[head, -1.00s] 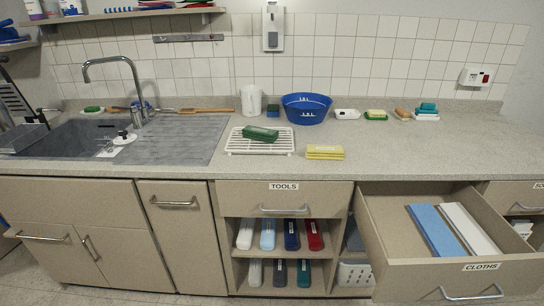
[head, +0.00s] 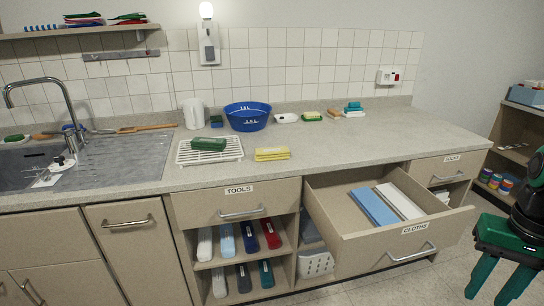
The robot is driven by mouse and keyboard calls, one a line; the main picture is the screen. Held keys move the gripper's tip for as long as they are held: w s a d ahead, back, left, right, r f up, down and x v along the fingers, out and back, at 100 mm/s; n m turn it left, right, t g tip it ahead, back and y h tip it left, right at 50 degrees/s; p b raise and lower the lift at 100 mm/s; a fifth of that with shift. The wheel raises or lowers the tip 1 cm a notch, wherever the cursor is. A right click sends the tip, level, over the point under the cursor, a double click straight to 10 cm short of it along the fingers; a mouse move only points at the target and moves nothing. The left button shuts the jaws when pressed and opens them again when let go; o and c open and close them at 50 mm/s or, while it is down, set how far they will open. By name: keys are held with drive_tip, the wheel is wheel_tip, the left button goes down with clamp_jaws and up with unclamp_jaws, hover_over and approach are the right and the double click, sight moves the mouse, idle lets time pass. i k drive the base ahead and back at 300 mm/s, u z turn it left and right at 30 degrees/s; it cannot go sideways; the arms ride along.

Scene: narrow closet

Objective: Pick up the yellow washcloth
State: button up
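The yellow washcloth (head: 272,154) lies folded flat on the grey counter, near its front edge, just right of the white drying rack (head: 184,156). My gripper (head: 489,298) shows at the lower right of the head view, pointing down, with its green fingers spread apart. Its fingertips are close to the picture's bottom edge, and I see nothing between them. It is in front of the cabinets and well to the right of the washcloth.
The open CLOTHS drawer (head: 347,240) juts out below the counter, holding a blue and a white folded cloth. A green item (head: 208,144) lies on the rack. A blue basin (head: 248,117) stands behind the washcloth. The counter right of the washcloth is clear.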

sight(277, 153)
drive_tip(key=u, duration=0.1)
drive_tip(key=i, duration=1)
drive_tip(key=z, duration=0.1)
